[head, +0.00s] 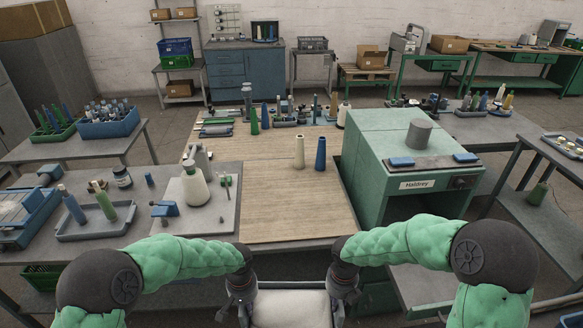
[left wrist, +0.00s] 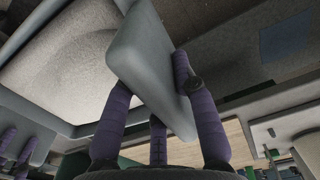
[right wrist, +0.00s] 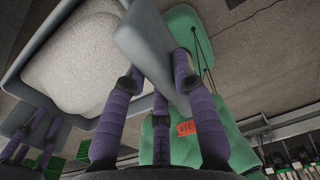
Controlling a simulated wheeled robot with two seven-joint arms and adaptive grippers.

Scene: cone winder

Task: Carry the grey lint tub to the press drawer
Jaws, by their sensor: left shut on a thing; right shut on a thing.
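The grey lint tub (head: 290,290) is at the bottom centre of the head view, in front of the wooden bench, filled with pale lint (left wrist: 75,60). My left gripper (head: 243,303) is shut on the tub's left side, on a grey flange (left wrist: 150,50) between the fingers. My right gripper (head: 341,298) is shut on the opposite side, on a like flange (right wrist: 150,40). The green press (head: 375,170), labelled Haldrey, stands right of the tub. A pale flat surface (head: 425,288) low at its front, partly behind my right arm, may be the drawer; I cannot tell.
The wooden bench top (head: 290,215) is bare at its front, with a cream cone (head: 299,152) and a blue cone (head: 320,153) further back. A grey cylinder (head: 418,134) stands on the press. A side table (head: 545,215) stands at the right. Floor shows at lower right.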

